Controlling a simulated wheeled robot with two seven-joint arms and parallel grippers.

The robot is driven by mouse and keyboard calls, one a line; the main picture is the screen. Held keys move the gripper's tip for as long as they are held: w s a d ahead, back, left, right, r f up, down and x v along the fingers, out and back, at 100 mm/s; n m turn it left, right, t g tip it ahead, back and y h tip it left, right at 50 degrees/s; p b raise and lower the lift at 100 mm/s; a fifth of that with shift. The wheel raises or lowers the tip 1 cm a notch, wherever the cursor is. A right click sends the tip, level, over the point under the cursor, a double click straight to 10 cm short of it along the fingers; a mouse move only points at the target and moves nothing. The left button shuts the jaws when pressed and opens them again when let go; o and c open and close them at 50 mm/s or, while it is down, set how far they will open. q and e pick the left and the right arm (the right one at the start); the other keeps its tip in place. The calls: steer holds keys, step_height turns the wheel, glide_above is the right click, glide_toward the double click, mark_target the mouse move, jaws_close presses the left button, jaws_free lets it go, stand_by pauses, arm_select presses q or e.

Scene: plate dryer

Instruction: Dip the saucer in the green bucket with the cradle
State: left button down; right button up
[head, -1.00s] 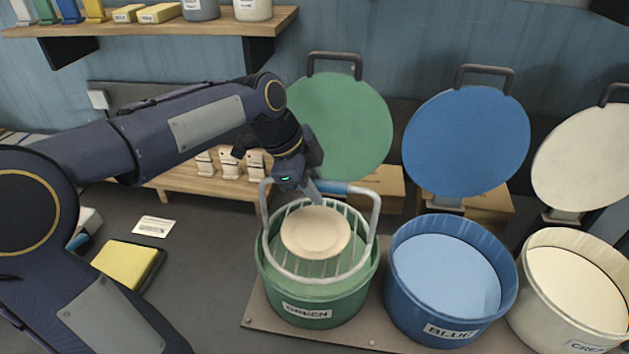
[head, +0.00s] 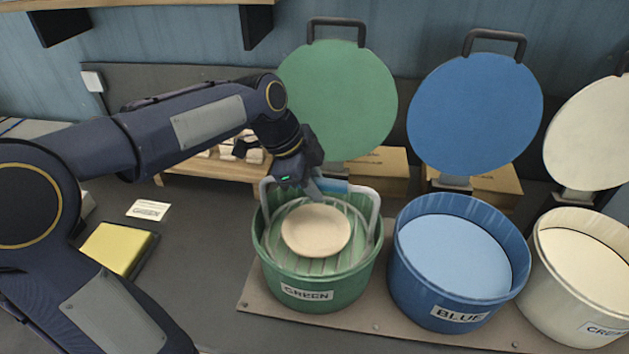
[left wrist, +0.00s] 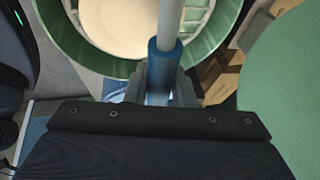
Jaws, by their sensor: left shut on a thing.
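The cream saucer (head: 316,231) lies flat on the slatted cradle, inside the green bucket (head: 322,291). The cradle (head: 375,222) is a round wire rack with a grey arched handle and a blue grip; its rack is down inside the bucket's rim. My left gripper (head: 322,188) is shut on the handle's blue grip (left wrist: 163,66) at the back of the bucket. In the left wrist view the saucer (left wrist: 118,22) shows beyond the handle. I cannot tell whether the saucer touches liquid. My right gripper is not in view.
A blue bucket (head: 397,289) and a cream bucket (head: 549,262) stand to the right. Round green (head: 338,100), blue (head: 475,115) and cream (head: 600,130) lids stand upright behind. A yellow sponge-like block (head: 117,248) and a label card (head: 149,209) lie left.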

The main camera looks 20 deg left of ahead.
mark_target(320, 223)
arm_select(q)
steer(key=shift+f+b, duration=3.95)
steer(key=shift+f, duration=0.8)
steer(key=shift+r, duration=0.15)
steer(key=shift+r+p, duration=6.8)
steer(key=shift+r, duration=1.85)
